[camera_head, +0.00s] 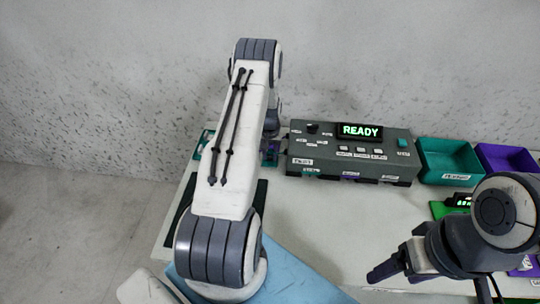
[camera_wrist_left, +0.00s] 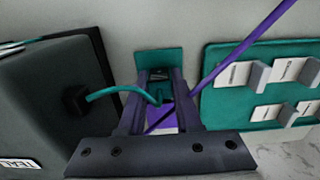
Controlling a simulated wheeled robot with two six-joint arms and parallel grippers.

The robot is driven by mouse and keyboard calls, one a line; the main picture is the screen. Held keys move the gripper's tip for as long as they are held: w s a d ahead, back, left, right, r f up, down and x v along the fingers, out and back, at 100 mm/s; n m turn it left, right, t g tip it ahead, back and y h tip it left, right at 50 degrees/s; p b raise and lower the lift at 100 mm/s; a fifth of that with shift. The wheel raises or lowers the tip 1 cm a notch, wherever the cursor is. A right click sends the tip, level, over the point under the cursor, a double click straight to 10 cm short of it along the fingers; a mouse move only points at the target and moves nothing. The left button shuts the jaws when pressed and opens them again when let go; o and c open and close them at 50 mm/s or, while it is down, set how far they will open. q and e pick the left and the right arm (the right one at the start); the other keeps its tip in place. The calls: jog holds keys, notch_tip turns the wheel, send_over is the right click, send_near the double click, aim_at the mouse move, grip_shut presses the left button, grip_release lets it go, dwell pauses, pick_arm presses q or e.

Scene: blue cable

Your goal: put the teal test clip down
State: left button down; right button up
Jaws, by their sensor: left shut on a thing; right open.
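In the left wrist view, the fingers of my left gripper (camera_wrist_left: 160,98) are shut on the teal test clip (camera_wrist_left: 157,97). The fingers hide most of the clip. Its teal cable (camera_wrist_left: 110,92) curves left to a black socket on the dark tester. A small teal plate (camera_wrist_left: 158,62) shows just beyond the fingertips; I cannot tell whether the clip touches it. In the head view my left arm hides most of this gripper, beside the tester (camera_head: 350,155). My right gripper (camera_head: 392,268) is open and empty over the front right of the table.
A teal board (camera_wrist_left: 245,100) with several labelled posts stands right of the left gripper. A purple cable (camera_wrist_left: 240,45) crosses close by. The tester's display (camera_head: 360,131) reads READY. A teal bin (camera_head: 449,158) and a purple bin (camera_head: 510,158) stand right. The table's middle (camera_head: 330,220) is clear.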

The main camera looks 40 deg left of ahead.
aim_at(270, 153)
pick_arm(q)
jog(key=c, duration=0.6)
grip_release()
jog(key=shift+s+d+f, duration=0.1)
jog(key=shift+s+f, duration=0.05)
jog(key=shift+f, duration=0.25)
jog(key=shift+r+p, duration=0.4)
notch_tip(270, 153, up, 12)
jog(key=b, duration=0.3)
jog(key=s+d+r+m, duration=0.15)
jog(key=d+r, duration=0.25)
jog(key=d, duration=0.4)
jog(key=s+d+r+m, duration=0.1)
jog(key=d+r+m, duration=0.25)
jog(key=d, duration=0.55)
jog(key=s+d+r+m, duration=0.1)
jog(key=d+r, duration=0.4)
jog(key=d, duration=0.3)
jog(key=s+d+r+m, duration=0.1)
jog(key=s+d, duration=0.3)
jog(key=s, duration=0.4)
jog(key=s+d+r+m, duration=0.2)
jog(key=s+d+m, duration=0.2)
jog(key=s, duration=0.4)
jog(key=s+d+r+m+h, duration=0.1)
jog(key=s+d, duration=0.3)
jog(key=s, duration=0.4)
jog(key=shift+d+r+m, duration=0.2)
jog(key=shift+d+m, duration=0.2)
jog(key=shift+m, duration=0.5)
